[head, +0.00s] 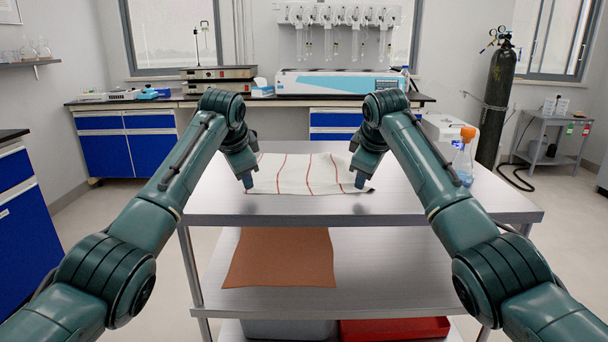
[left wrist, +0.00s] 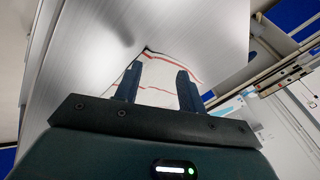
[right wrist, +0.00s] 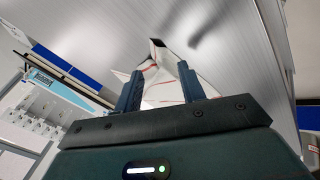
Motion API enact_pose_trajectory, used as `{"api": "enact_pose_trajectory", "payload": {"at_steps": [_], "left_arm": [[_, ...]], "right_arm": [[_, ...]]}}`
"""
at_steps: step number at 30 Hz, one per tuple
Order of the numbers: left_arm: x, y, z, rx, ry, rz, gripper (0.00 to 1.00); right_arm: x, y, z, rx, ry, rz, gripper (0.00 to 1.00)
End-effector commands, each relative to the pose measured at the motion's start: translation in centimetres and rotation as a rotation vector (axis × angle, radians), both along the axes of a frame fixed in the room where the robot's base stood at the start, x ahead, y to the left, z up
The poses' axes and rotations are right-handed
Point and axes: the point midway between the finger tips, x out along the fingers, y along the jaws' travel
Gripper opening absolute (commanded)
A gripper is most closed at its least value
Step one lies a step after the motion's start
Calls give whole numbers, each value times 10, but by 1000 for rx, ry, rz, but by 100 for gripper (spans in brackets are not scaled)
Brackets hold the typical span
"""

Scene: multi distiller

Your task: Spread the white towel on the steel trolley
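The white towel (head: 310,175) with thin red stripes lies on the top of the steel trolley (head: 450,200). It looks mostly spread, with a raised or curled edge near its right front corner. My left gripper (head: 247,184) is over the towel's left edge, and my right gripper (head: 361,181) is over its right edge. In the left wrist view the fingers stand apart, with the towel (left wrist: 160,72) beyond and between them. In the right wrist view the fingers are also apart, with a towel corner (right wrist: 160,70) beyond them. The arms hide part of the towel's sides.
The trolley top is clear in front of the towel.

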Motion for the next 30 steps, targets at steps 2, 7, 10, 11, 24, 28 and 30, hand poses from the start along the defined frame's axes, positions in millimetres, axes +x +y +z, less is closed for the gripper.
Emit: {"api": "enact_pose_trajectory", "payload": {"at_steps": [2,7,10,11,24,28,30], "left_arm": [[-6,0,14,-1,-5,-1,40],[-23,0,36,-1,-8,-1,40],[-33,1,48,-1,-7,1,40],[-36,1,52,-1,-9,0,40],[-50,1,69,0,-4,1,40],[-50,1,69,0,-5,1,40],[-50,1,69,0,-5,1,40]], "right_arm": [[-6,0,13,1,-5,1,40],[-23,-1,36,2,-8,0,40],[-33,-1,48,0,-8,-1,40],[-36,-1,52,0,-8,-1,40],[-50,-1,68,-1,-5,-2,40],[-50,-1,69,0,-5,-1,40],[-50,-1,69,0,-5,-1,40]]}}
